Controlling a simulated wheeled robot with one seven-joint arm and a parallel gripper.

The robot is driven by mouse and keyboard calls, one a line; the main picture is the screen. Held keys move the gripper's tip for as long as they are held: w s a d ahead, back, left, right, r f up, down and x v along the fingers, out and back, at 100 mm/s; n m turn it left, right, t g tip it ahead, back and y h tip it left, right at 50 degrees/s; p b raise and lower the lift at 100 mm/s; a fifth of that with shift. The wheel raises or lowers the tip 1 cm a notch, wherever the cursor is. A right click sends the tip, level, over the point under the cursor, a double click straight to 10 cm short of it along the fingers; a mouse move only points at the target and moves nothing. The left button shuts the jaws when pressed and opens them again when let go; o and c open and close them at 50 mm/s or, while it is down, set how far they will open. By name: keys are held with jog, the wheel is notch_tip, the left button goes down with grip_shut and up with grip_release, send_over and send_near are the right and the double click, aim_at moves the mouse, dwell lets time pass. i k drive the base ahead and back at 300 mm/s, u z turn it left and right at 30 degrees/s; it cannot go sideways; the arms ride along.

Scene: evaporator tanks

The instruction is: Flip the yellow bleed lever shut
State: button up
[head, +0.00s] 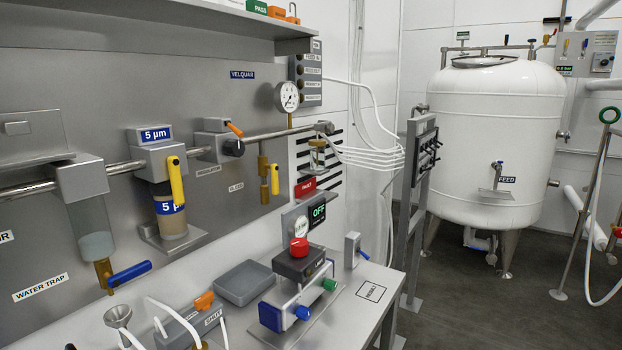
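A small yellow lever (275,179) hangs straight down on a brass valve (264,172) under the pipe, beneath the pressure gauge. A second, larger yellow lever (175,181) hangs down in front of the 5 µm filter (165,205). My gripper is not in view, and nothing touches either yellow lever.
A regulator with an orange lever (234,130) and a round gauge (287,96) sit close by. A blue lever (129,274) is at lower left. Below, the bench holds a red-knobbed device (299,262) and a grey box (245,282). A white tank (497,140) stands at right.

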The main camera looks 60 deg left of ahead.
aim_at(274, 168)
jog(key=z, duration=0.05)
jog(key=i, duration=1.2)
jog(key=u, duration=1.45)
jog(key=i, duration=0.8)
jog(key=u, duration=0.05)
